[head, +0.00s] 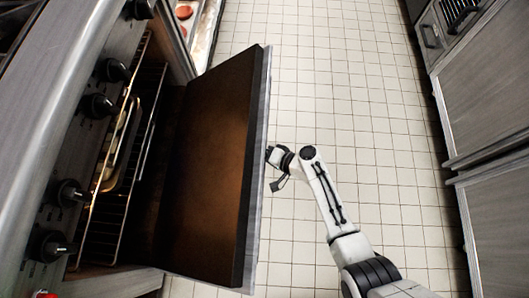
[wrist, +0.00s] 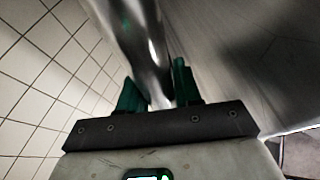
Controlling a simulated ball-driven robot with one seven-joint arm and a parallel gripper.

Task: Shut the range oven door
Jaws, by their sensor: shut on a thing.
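The range oven door (head: 205,165) hangs partly open in the head view, its dark inner panel facing up and toward the oven on the left. My gripper (head: 273,157) is at the door's outer side, near the middle of its right edge. In the wrist view my gripper (wrist: 157,88) has its green fingers on both sides of a shiny metal bar, the door handle (wrist: 138,35), and is shut on it. The door's brushed metal outer face (wrist: 225,60) fills the right of that view. The handle is hidden behind the door in the head view.
The oven cavity shows a wire rack (head: 125,170) with a tray (head: 118,150) on it. Black knobs (head: 97,105) line the range front. Steel cabinets (head: 490,110) stand at the right. The tiled floor (head: 350,70) between is clear. A tray with red items (head: 203,25) is at the top.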

